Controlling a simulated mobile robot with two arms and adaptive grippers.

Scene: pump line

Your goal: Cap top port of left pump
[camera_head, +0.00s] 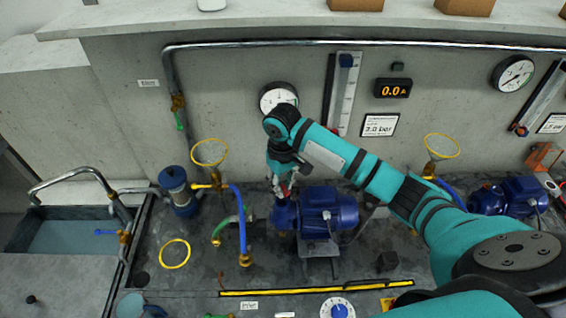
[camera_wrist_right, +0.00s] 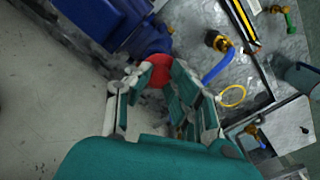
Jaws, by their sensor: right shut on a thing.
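The left pump (camera_head: 328,208) is blue and stands on the bench near the middle of the head view. Its motor body shows at upper left in the right wrist view (camera_wrist_right: 100,18). My right gripper (camera_head: 283,187) points down over the left end of this pump. It is shut on a red cap (camera_wrist_right: 160,70), which sits between the fingers close to the blue pump end in the wrist view. The top port is hidden by the gripper and the cap, so I cannot tell whether the cap touches it. My left gripper is out of view.
A blue hose (camera_head: 240,222) and brass fittings stand just left of the pump. A pressure gauge (camera_head: 278,97) and a display (camera_head: 393,88) are on the wall behind. A second blue pump (camera_head: 510,196) is at right, and a sink (camera_head: 65,235) at left.

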